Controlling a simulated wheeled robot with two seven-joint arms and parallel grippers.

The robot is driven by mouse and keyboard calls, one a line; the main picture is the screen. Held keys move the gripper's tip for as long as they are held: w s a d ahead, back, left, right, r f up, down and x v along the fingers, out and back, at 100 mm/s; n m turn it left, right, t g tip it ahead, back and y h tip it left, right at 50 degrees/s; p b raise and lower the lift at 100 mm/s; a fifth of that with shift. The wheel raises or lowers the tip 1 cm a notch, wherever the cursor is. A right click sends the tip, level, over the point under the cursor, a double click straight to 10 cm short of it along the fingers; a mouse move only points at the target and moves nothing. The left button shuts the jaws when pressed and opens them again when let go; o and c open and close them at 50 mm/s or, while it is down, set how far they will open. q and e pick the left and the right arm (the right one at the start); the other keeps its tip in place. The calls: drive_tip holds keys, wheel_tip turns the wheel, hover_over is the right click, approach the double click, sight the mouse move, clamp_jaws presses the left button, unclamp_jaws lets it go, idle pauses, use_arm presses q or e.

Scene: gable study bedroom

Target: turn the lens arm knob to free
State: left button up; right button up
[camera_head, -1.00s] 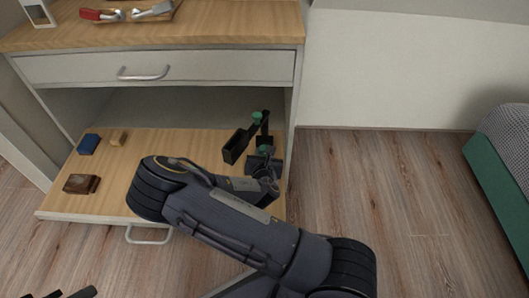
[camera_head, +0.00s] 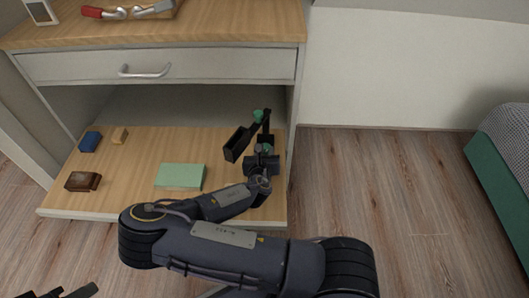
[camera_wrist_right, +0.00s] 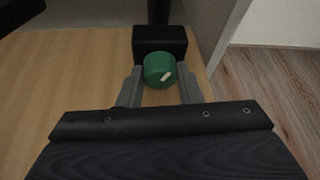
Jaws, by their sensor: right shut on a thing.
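The lens arm stand is a black post with a black arm (camera_head: 238,144) and a green knob (camera_head: 258,115) at its top. It stands at the right end of the pulled-out wooden shelf. A lower green knob (camera_head: 265,149) shows just beyond my right gripper (camera_head: 263,161). In the right wrist view a green knob (camera_wrist_right: 157,68) with a white mark sits in front of a black block (camera_wrist_right: 160,40). My right gripper (camera_wrist_right: 159,88) is shut on this knob, one finger at each side. The white mark slants. Only dark tips of my left gripper (camera_head: 62,293) show at the bottom left.
On the shelf (camera_head: 135,160) lie a green box (camera_head: 180,177), a brown block (camera_head: 83,181), a blue block (camera_head: 90,142) and a small tan block (camera_head: 120,136). A drawer (camera_head: 200,66) is above. The floor to the right is clear up to the bed (camera_head: 510,160).

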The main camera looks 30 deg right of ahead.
drive_tip(key=o, duration=1)
drive_tip(key=shift+c, duration=0.2)
drive_tip(key=p+v, duration=0.2)
drive_tip(key=v, duration=0.4)
drive_tip(key=shift+s+a+r, duration=0.2)
drive_tip(key=shift+s+a+r+p, duration=0.1)
drive_tip(key=shift+s+a+p, duration=0.2)
drive_tip(key=shift+s, duration=0.2)
